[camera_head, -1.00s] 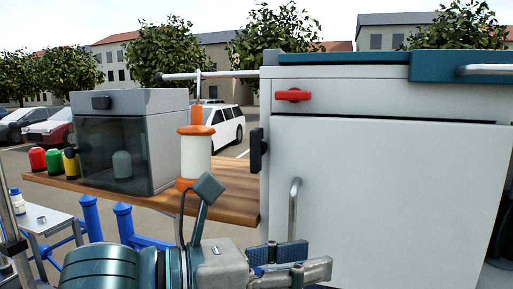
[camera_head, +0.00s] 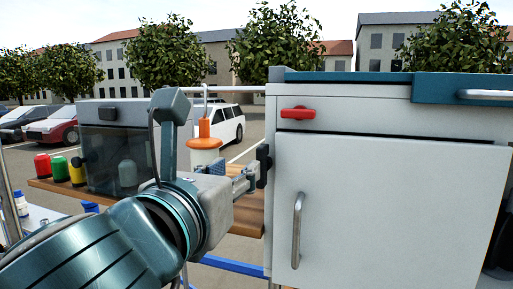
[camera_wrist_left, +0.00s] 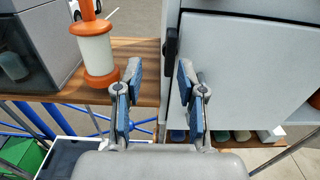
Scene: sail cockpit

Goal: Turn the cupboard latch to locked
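The cupboard (camera_head: 400,220) fills the right of the head view, with a pale door and a vertical metal handle (camera_head: 297,230). A red latch (camera_head: 298,113) lies horizontally above the door's top left corner. A black fitting (camera_head: 263,165) sits at the cupboard's left edge; it also shows in the wrist view (camera_wrist_left: 171,45). My left gripper (camera_head: 247,180) is just left of that fitting, below and left of the red latch. In the wrist view its blue-padded fingers (camera_wrist_left: 159,80) are apart with nothing between them. The red latch is not in the wrist view. My right gripper is not in view.
An orange-and-white spool (camera_head: 205,150) stands on the wooden shelf (camera_wrist_left: 145,70) left of the cupboard. A grey box with a dark window (camera_head: 100,160) stands further left, beside red, green and yellow containers (camera_head: 60,168). A horizontal rail (camera_head: 230,88) runs above the spool.

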